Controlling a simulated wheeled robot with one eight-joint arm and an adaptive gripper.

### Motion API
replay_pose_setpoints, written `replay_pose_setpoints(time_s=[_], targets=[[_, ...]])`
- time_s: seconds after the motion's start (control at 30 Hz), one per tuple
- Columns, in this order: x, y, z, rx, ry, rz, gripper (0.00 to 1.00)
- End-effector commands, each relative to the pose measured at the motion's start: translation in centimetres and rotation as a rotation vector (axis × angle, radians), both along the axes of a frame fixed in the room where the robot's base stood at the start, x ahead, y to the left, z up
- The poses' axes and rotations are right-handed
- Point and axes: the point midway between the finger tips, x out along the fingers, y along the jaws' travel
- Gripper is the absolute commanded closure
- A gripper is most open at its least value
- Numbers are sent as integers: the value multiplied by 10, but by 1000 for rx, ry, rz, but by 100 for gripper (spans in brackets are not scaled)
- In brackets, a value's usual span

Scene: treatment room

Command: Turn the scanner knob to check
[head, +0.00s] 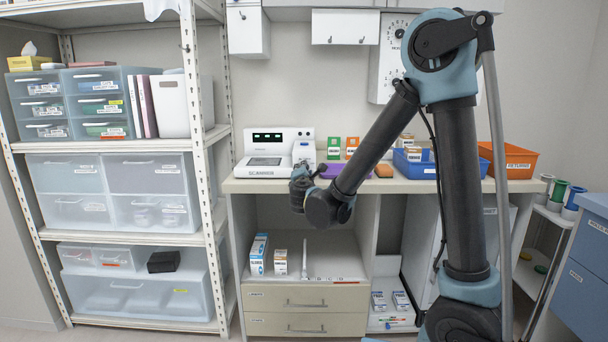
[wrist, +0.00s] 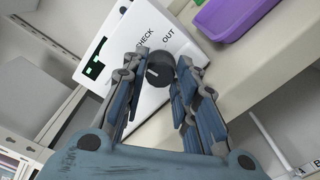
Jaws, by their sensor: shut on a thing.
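The white scanner (head: 264,146) stands on the counter at the middle left in the head view. It also shows tilted in the wrist view (wrist: 116,58), with a small green-lit display and the words CHECK and OUT. The dark round scanner knob (wrist: 158,72) sits on its white face below these words. My gripper (wrist: 161,67) is shut on the knob, one finger on each side. In the head view my gripper (head: 304,172) is at the scanner's right front, and hides the knob. Which mark the knob points to I cannot tell for sure.
A blue bin (head: 415,167) and an orange bin (head: 512,160) stand farther right. The counter's front edge (head: 262,186) runs under my gripper.

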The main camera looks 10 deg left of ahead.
Motion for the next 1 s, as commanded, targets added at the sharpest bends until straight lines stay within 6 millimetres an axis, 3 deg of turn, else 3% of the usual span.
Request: replay_pose_setpoints(time_s=[0.5,1.0], targets=[[0,-3,-1,372,92,-5,97],[0,-3,-2,470,116,-6,97]])
